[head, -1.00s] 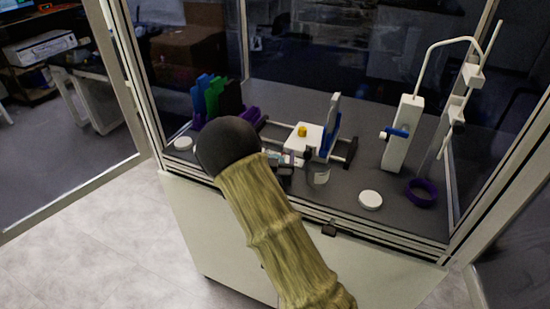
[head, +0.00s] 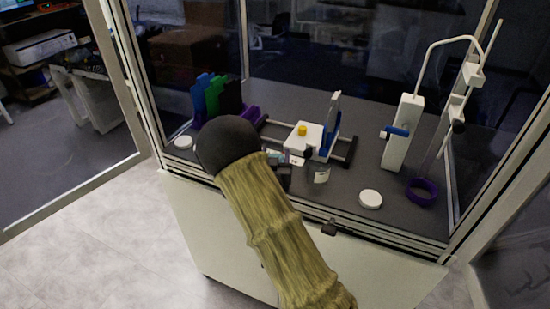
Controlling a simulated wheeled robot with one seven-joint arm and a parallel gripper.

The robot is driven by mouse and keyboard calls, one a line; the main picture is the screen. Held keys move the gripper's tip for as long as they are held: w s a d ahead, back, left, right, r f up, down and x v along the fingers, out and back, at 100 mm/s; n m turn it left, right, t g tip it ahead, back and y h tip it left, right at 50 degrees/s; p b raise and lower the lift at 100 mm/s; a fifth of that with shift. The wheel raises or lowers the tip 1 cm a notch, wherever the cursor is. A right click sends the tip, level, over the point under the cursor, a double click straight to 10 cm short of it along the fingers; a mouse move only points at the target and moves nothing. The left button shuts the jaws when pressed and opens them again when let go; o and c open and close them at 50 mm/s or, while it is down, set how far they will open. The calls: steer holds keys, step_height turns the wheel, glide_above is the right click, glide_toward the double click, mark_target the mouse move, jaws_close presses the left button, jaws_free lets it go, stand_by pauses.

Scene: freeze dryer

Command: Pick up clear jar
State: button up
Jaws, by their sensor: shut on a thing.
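The clear jar (head: 321,175) is a small see-through vessel with a pale label, in front of the white device near the middle of the bench. My gripper (head: 306,163) is shut on it from the left side, partly hidden behind my arm. The jar looks slightly tilted. Its clear walls are hard to make out, and I cannot tell whether its base touches the bench.
The white device with a yellow knob (head: 302,130) and rails stands just behind. A white lid (head: 370,199) and a purple ring (head: 421,191) lie to the right, near a tall white stand (head: 402,135). Coloured racks (head: 215,98) and another white lid (head: 183,143) are left.

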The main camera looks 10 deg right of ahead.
step_height(320, 180, up, 10)
steer(key=b, duration=0.1)
stand_by(0.4)
stand_by(0.6)
